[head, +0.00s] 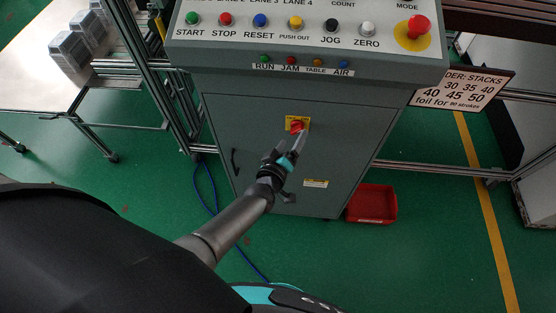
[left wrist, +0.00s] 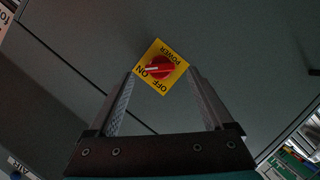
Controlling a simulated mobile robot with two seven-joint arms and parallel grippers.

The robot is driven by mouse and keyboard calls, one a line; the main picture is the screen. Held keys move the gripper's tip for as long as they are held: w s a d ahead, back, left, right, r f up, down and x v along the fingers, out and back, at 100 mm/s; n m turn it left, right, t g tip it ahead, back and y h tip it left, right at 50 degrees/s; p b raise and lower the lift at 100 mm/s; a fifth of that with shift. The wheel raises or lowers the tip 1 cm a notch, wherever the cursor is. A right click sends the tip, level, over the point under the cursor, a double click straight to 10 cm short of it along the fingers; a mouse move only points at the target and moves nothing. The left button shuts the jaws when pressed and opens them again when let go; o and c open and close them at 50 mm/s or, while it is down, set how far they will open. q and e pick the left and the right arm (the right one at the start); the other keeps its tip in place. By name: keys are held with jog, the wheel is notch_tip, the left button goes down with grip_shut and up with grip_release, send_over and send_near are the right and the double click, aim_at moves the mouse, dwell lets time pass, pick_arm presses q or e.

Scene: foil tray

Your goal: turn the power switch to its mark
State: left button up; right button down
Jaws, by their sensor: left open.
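The power switch is a red rotary knob (head: 297,126) on a yellow plate (head: 290,120), set in the front of the grey cabinet. In the left wrist view the red knob (left wrist: 161,68) sits on the yellow plate (left wrist: 160,45), lettered POWER, ON and OFF and seen turned around. The knob's white line points toward ON. My left gripper (head: 291,143) is open just in front of the switch. Its fingers (left wrist: 160,78) stand on either side of the knob in the left wrist view; I cannot tell whether they touch it. My right gripper is not in view.
The cabinet (head: 250,150) carries a button panel (head: 300,45) with a red mushroom button (head: 418,27). A red bin (head: 372,204) is on the floor at its right. A blue cable (head: 207,178) runs along the floor at left. A metal rail (head: 440,170) extends right.

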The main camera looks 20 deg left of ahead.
pick_arm(q)
jog(key=p+v, duration=0.1)
jog(key=v, duration=1)
jog(key=shift+s+p, duration=0.15)
jog(key=shift+p, duration=0.15)
jog(key=s+f+m+g+h+b, duration=0.1)
jog(key=s+f+m+g+b, duration=0.35)
jog(key=f, duration=0.85)
jog(key=s+f+m+g+h+b, duration=0.15)
jog(key=s+f+b, duration=0.5)
jog(key=f, duration=0.65)
jog(key=s+a+f+m+g+y+b, duration=0.2)
jog(key=s+a+f+m+g+b, duration=0.2)
jog(key=s+f, duration=1.5)
jog(key=s+m+g+b, duration=0.1)
jog(key=s+g+b, duration=0.1)
jog(key=g+b, duration=0.1)
jog(key=shift+a+f+m+g+b, duration=0.25)
jog(key=shift+m+g+b, duration=0.15)
jog(key=shift+b, duration=0.1)
